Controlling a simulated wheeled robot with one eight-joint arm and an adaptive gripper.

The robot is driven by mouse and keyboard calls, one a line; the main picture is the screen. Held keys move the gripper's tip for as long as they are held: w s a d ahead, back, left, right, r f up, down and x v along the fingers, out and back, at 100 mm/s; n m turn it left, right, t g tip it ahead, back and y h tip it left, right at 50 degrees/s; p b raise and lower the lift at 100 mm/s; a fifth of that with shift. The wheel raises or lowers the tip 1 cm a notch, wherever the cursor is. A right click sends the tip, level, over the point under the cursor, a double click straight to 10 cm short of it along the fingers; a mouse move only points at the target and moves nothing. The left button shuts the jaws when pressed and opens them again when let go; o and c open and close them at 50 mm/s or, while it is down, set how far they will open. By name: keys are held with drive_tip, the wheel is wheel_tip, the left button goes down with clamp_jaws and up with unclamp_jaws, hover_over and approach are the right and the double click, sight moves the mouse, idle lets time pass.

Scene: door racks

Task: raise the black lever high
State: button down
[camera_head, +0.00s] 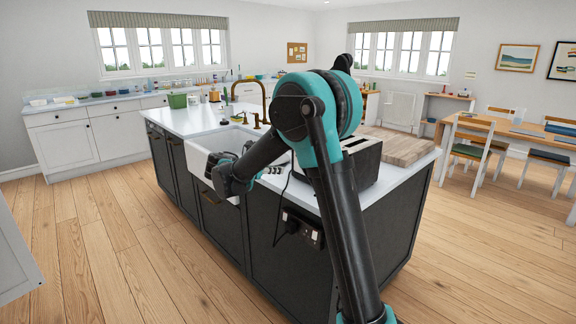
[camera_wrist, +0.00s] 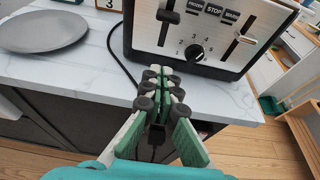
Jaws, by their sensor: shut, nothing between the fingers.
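A black-and-silver toaster (camera_wrist: 195,35) stands on the white countertop, partly cut off at the top of the wrist view. In the head view, the toaster (camera_head: 364,160) is partly behind my arm. My gripper (camera_wrist: 165,76) is shut and empty. Its fingertips appear below the toaster front and the levers, apart from both levers.
A grey plate (camera_wrist: 42,32) lies on the counter to the left of the toaster. A black cord (camera_wrist: 117,55) runs from beside the toaster over the counter edge. A wooden board (camera_head: 396,149) lies behind the toaster. The sink (camera_head: 215,150) is farther along the island.

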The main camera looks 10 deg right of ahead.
drive_tip(key=x, duration=1)
drive_tip(key=shift+r, duration=0.15)
drive_tip(key=shift+s+r, duration=0.1)
drive_tip(key=shift+r, duration=1.8)
wheel_tip(320, 180, up, 3)
drive_tip(key=shift+r, duration=0.1)
